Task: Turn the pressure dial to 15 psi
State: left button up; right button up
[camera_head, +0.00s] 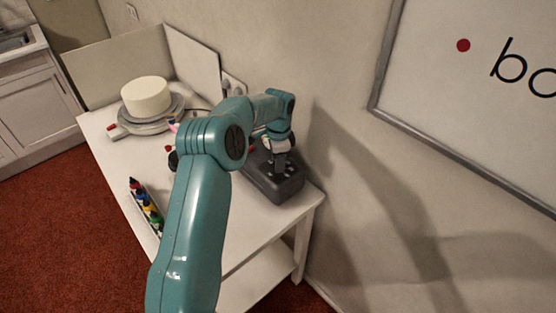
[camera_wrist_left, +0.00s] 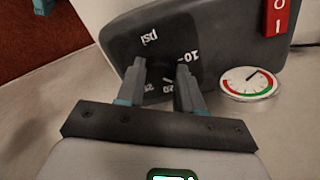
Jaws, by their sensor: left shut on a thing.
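The dark grey compressor box (camera_head: 287,190) stands at the right end of the white table; its top panel (camera_wrist_left: 110,40) fills the upper left wrist view. White marks "psi", "10" and "20" show upside down on it, around my fingers. My left gripper (camera_head: 279,160) reaches down onto the box, and in the left wrist view its two fingers (camera_wrist_left: 161,70) point at the dial area. They are shut on the pressure dial, which is dark and mostly hidden between them. The dial's pointer cannot be read. My right gripper is not in view.
A round gauge (camera_wrist_left: 248,84) with a green and red rim and a red switch (camera_wrist_left: 281,16) sit beside the dial. A white cake (camera_head: 146,97) on a turntable stands at the back left. Small colour bottles (camera_head: 150,211) line the table's front edge. A wall rises behind the box.

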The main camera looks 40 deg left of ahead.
pick_arm(q)
jog(key=shift+w+d, duration=0.1)
dwell(0.3)
jog(key=o, duration=1)
jog(key=shift+o, duration=0.2)
jog(key=shift+r, duration=0.3)
notch_tip(320, 180, up, 8)
jog(key=shift+f+b, duration=0.1)
jog(key=shift+b, duration=0.3)
notch_tip(320, 180, up, 8)
jog(key=p, duration=0.1)
